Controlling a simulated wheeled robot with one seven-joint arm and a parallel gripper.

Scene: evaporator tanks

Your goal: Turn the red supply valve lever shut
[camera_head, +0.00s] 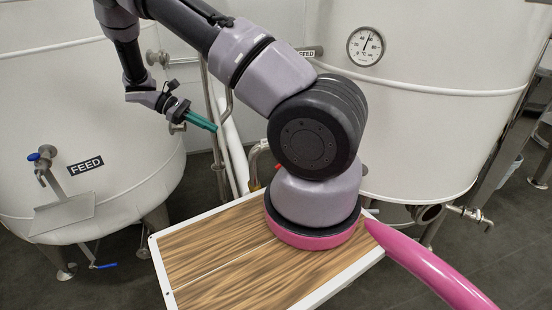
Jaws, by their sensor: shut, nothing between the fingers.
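My gripper (212,127) has green fingers and is shut and empty. It points right and down in front of the left tank, near the vertical pipes between the two tanks. A small red bit (277,166) shows at the left edge of my arm's lower part, beside a brassy curved pipe (255,158). It may be part of the red lever, but my arm hides most of it. I cannot tell the lever's position. My gripper is apart from the red bit, up and to its left.
The left white tank (70,110) is labelled FEED and has a blue-handled valve (40,157). A second blue lever (104,266) is low beneath it. The right tank (440,110) carries a dial gauge (366,46). A white hose (232,140) runs between the tanks.

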